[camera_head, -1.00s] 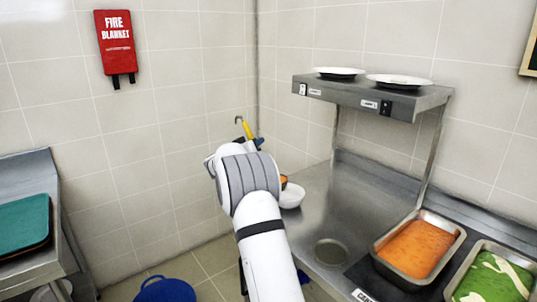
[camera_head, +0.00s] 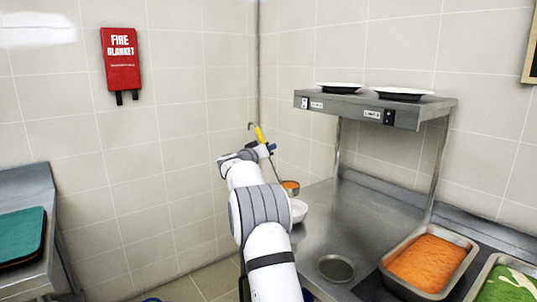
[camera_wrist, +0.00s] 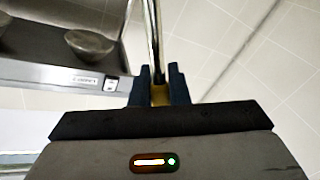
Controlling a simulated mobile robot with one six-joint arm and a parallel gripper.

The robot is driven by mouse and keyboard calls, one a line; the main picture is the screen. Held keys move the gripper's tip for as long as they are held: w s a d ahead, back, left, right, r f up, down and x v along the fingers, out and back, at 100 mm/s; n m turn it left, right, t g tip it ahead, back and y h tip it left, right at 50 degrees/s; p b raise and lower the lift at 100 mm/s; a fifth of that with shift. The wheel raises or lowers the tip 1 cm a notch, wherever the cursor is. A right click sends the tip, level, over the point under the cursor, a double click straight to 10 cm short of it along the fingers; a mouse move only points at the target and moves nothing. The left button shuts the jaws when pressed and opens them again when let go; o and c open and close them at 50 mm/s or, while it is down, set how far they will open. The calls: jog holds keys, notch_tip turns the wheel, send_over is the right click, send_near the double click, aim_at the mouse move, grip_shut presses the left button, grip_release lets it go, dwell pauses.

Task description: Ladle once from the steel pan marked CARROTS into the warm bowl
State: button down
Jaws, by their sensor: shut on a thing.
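My gripper (camera_head: 266,149) is shut on the yellow handle of a ladle (camera_head: 290,186). The ladle hangs with its cup down, and orange food shows in the cup. In the wrist view the steel shaft (camera_wrist: 153,45) runs between the two dark fingers (camera_wrist: 160,88). A white bowl (camera_head: 299,211) stands on the counter just below the cup in the picture, partly behind my arm. Whether the cup is over it is unclear. A steel pan (camera_head: 462,273) of orange food stands at the right; no CARROTS marking is readable on it. No bowl is visibly marked as warm.
A steel shelf (camera_head: 350,106) with two shallow dishes (camera_head: 339,87) (camera_head: 402,94) and small labels stands above the steel counter (camera_head: 350,222). A pan of green food (camera_head: 507,286) is at the lower right. Green trays (camera_head: 20,232) stand left.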

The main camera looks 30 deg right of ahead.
jog(key=s+d+r+m+b, duration=0.2)
jog(key=s+d+m+b, duration=0.3)
jog(key=s+m, duration=0.6)
jog(key=s+d+f+m+b, duration=0.4)
jog(key=s+b, duration=0.3)
jog(key=b, duration=0.6)
jog(key=s+d+f+m+b, duration=0.4)
jog(key=s+f+m+b, duration=0.2)
jog(key=b, duration=0.8)
jog(key=shift+s+f+m, duration=0.15)
jog(key=shift+s+m, duration=0.55)
jog(key=shift+m, duration=0.1)
dwell(0.7)
dwell(2.4)
